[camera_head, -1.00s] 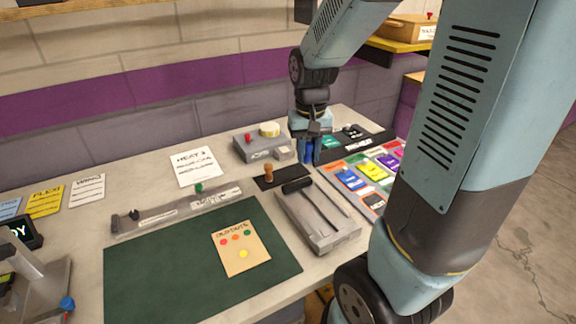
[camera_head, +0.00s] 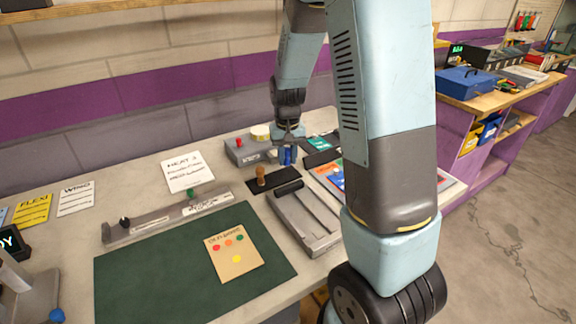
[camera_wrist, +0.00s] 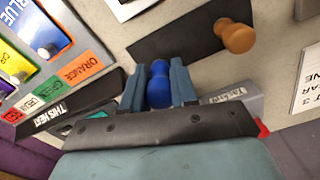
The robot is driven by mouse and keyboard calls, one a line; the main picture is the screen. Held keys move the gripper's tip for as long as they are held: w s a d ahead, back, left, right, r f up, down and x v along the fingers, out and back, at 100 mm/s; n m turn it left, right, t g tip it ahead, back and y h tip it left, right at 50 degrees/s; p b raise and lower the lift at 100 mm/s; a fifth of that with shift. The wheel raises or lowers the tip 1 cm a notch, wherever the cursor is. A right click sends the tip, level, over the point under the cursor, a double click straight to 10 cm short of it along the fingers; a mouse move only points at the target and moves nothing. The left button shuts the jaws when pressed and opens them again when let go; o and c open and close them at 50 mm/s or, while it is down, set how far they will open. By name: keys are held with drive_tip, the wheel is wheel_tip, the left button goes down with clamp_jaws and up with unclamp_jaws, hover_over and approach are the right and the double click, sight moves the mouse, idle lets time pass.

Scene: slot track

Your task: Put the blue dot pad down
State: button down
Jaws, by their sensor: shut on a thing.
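The blue dot pad (camera_wrist: 159,90) is a blue piece with a rounded knob, upright between the two fingers of my gripper (camera_wrist: 157,84) in the wrist view. My gripper (camera_head: 287,150) is shut on it. In the head view the pad shows as a small blue patch (camera_head: 287,156) under my wrist, beside the grey block. It is over the back part of the bench; I cannot tell whether its underside touches anything. The black "THIS HEAT" strip (camera_wrist: 58,115) lies left of my gripper in the wrist view.
A dark plate (camera_wrist: 180,38) with a wooden-knobbed stamp (camera_wrist: 238,37) lies close by. Coloured labelled slots (camera_wrist: 65,72) are at left in the wrist view. A grey block (camera_head: 243,153), a grey slotted tool (camera_head: 305,222) and a green mat (camera_head: 150,280) with a dotted card (camera_head: 235,258) share the bench.

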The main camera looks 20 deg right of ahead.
sight(287, 165)
drive_tip(key=shift+w+f, duration=0.35)
drive_tip(key=shift+f, duration=1.6)
drive_tip(key=shift+f, duration=0.1)
drive_tip(key=c, duration=0.9)
unclamp_jaws()
